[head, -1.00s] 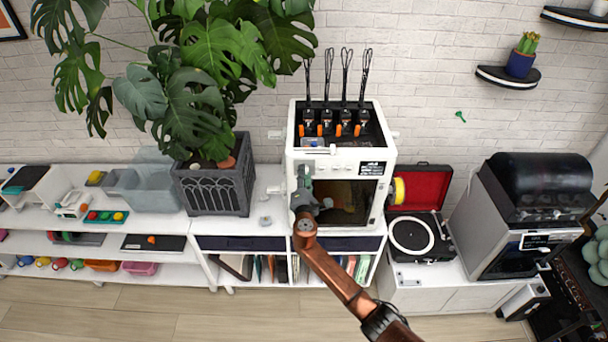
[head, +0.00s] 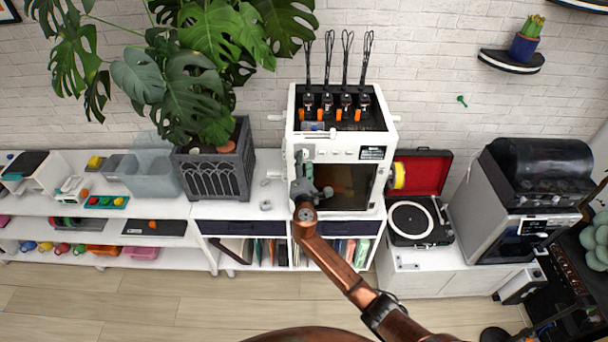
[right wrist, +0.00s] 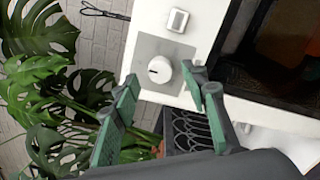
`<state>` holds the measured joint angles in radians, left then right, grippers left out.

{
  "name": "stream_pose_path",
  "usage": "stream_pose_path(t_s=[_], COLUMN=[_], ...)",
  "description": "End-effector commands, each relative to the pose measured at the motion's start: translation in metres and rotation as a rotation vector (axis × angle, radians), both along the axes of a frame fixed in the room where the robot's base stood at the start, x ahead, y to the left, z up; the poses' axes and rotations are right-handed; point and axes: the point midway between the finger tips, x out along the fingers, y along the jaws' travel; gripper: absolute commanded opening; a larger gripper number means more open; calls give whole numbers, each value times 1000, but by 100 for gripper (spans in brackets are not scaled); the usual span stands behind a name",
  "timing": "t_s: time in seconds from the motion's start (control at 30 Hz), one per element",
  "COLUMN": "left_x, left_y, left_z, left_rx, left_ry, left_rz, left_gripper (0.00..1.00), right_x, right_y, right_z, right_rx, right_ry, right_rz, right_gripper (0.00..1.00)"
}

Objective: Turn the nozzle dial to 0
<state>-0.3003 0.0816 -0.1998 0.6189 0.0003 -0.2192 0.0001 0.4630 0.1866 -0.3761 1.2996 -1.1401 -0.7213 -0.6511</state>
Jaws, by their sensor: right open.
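The white machine (head: 292,140) stands on the shelf unit with a row of controls above its dark window. In the right wrist view the nozzle dial (right wrist: 160,69) is a round white knob on a grey square plate, with a short dark mark on its left part. My right gripper (right wrist: 160,77) is open, its green-padded fingers appearing on either side of the dial. I cannot tell whether they touch it. In the head view my right gripper (head: 304,163) is at the machine's upper left front and largely covers the dial. My left gripper is out of view.
A plant in a dark grey pot (head: 214,174) stands left of the machine. A turntable (head: 418,222) with an open red-lined lid is to the right. A small square switch (right wrist: 177,20) sits beside the dial. Floor in front is clear.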

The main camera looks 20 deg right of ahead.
Motion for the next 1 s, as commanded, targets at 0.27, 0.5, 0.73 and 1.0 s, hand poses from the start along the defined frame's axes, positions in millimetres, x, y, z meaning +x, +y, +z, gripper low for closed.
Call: stream_pose_path(t_s=[0.27,0.5,0.73,1.0], left_x=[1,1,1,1], left_y=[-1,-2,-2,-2], left_z=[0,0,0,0], left_rx=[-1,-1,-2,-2], left_ry=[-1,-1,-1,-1], left_rz=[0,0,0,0], left_gripper=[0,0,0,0], right_x=[-57,-88,-94,-94], right_y=[17,26,27,27], right_z=[-1,-1,0,0], right_rx=[3,2,0,0], right_ry=[1,1,1,0], right_rz=[1,1,-1,0], right_gripper=[41,41,41,41])
